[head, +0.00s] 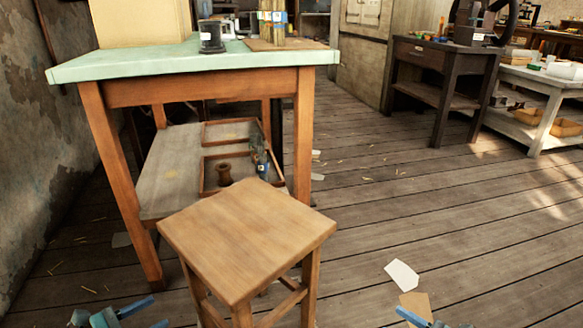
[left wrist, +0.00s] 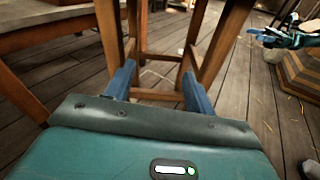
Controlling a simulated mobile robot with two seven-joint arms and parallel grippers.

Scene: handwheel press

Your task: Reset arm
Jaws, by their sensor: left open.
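The stool's legs (left wrist: 208,45) show beyond the fingertips. My right gripper (head: 424,318) just enters the bottom edge of the head view, right of the stool. Only a blue finger and part of its body show, so its opening is hidden.
A green-topped table (head: 190,62) with jars and a lower shelf stands behind the stool. A dark wooden stand (head: 440,60) and a white bench (head: 540,84) are at the back right. Paper tags (head: 402,275) lie on the floor. The plank floor at right is mostly clear.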

